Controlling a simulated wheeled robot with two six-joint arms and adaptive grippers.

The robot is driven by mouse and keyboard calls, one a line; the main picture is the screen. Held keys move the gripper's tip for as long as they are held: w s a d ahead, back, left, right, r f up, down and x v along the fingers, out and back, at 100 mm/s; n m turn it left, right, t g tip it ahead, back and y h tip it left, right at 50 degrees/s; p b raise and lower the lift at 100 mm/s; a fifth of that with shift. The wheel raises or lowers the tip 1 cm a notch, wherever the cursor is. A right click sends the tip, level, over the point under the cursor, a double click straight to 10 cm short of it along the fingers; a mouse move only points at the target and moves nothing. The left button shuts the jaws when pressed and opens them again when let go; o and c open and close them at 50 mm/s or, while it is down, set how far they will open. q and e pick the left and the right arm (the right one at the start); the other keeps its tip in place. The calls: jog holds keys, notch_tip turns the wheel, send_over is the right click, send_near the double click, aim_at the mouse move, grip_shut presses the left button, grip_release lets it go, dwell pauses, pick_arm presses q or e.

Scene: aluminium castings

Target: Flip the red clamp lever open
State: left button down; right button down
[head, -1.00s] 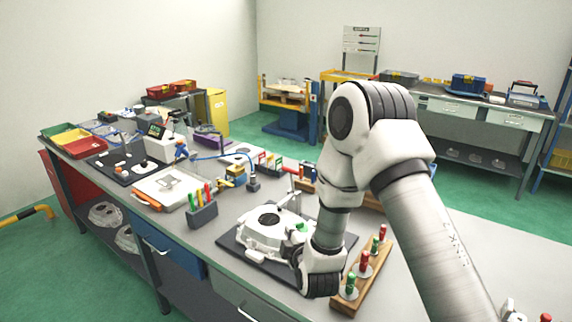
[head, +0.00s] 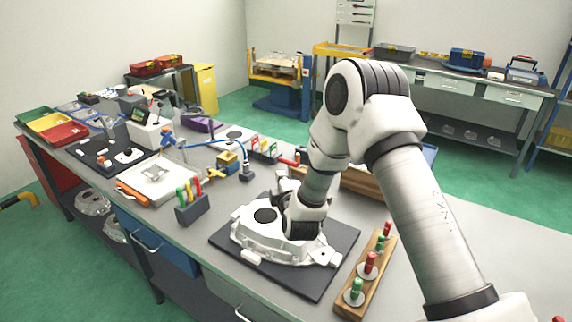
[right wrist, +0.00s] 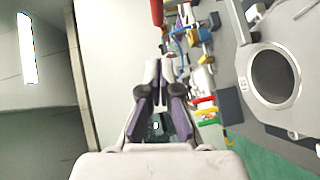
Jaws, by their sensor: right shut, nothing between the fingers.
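A red bar (right wrist: 157,12), probably the red clamp lever, shows at the top edge of the right wrist view, beyond my fingertips and apart from them in the picture. My right gripper (right wrist: 158,68) is shut and empty. In the head view my right wrist is over the white casting (head: 262,242), and my arm hides part of it. A grey clamp-like part (head: 283,182) stands at the casting's back edge, partly behind my wrist. A small red piece (head: 287,162) shows behind it; I cannot tell whether it belongs to the clamp. My left gripper is not in view.
The casting sits on a dark plate (head: 318,283). A wooden rack (head: 348,300) with red and green plugs stands at its right. A grey holder (head: 191,209) with coloured handles stands at left. The bench to the right of the rack is clear.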

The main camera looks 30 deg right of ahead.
aim_at(284, 162)
jog(key=w+d+p, duration=0.1)
jog(key=w+d, duration=0.1)
jog(key=w+d+f+p, duration=0.1)
jog(key=w+d, duration=0.1)
jog(key=w, duration=0.1)
jog(key=shift+w+d, duration=0.15)
jog(key=shift+d, duration=0.25)
jog(key=shift+d+f+p, duration=0.1)
jog(key=shift+d+p, duration=0.15)
jog(key=shift+p, duration=0.05)
jog(key=shift+a, duration=0.15)
